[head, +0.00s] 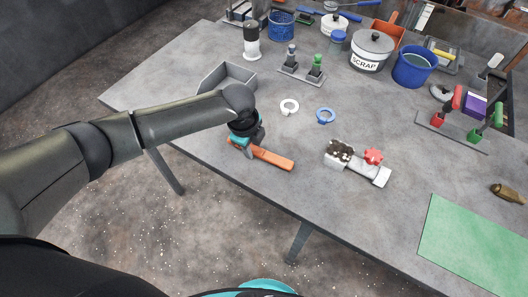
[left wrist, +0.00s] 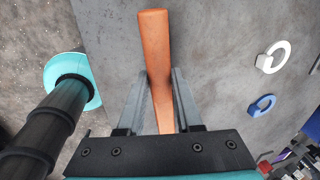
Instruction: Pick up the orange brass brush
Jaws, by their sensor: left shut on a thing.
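The orange brush (head: 272,159) lies at the near left part of the grey table, its orange handle pointing right and toward the near edge in the head view. My left gripper (head: 241,142) is over its left end and shut on it. In the left wrist view the orange handle (left wrist: 156,60) runs between the two grey fingers of my left gripper (left wrist: 160,98) and extends beyond them. The bristles are hidden in both views. I cannot tell whether the brush is touching the table. My right gripper is not in view.
A white ring (head: 289,107) and a blue ring (head: 325,116) lie beyond the brush. A grey tray (head: 228,78) stands behind my left arm. A valve-like part (head: 357,161) lies to the right. A green mat (head: 475,245) covers the near right. Containers (head: 371,52) crowd the back.

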